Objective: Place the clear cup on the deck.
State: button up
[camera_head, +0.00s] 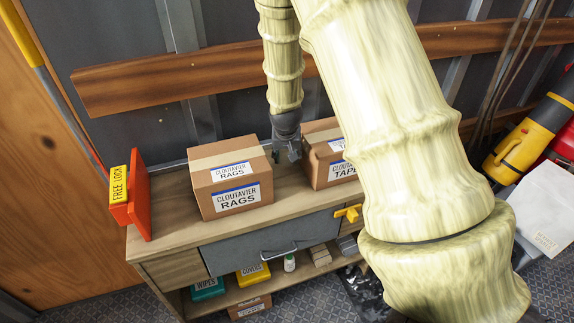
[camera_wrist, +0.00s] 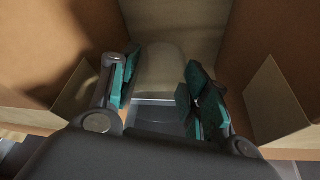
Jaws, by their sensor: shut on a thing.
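My gripper (camera_head: 287,154) points down into the gap between two cardboard boxes on the wooden deck (camera_head: 165,222) of a cabinet. In the wrist view its teal-padded fingers (camera_wrist: 161,88) are shut on a pale, see-through shape, the clear cup (camera_wrist: 163,68). The deck (camera_wrist: 178,18) shows behind the cup. I cannot tell whether the cup's base touches the deck. In the head view the cup cannot be made out.
The rags box (camera_head: 232,177) stands close on the left of my gripper and the tape box (camera_head: 322,172) on the right. An orange stand with a yellow "FREE LOCK" label (camera_head: 119,185) is at the deck's left end. The deck's front strip is clear.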

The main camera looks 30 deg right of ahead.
aim_at(287, 176)
jog(key=shift+w+f, duration=0.1)
jog(key=shift+f, duration=0.7)
jog(key=shift+s+f+p, duration=0.2)
jog(key=shift+f+p, duration=0.2)
jog(key=shift+f, duration=0.15)
jog(key=shift+w+f+p, duration=0.1)
jog(key=shift+f+p, duration=0.25)
jog(key=shift+f, duration=1.25)
jog(key=shift+f, duration=0.15)
jog(key=o, duration=0.8)
jog(key=shift+o, duration=0.2)
jog(key=shift+r, duration=0.25)
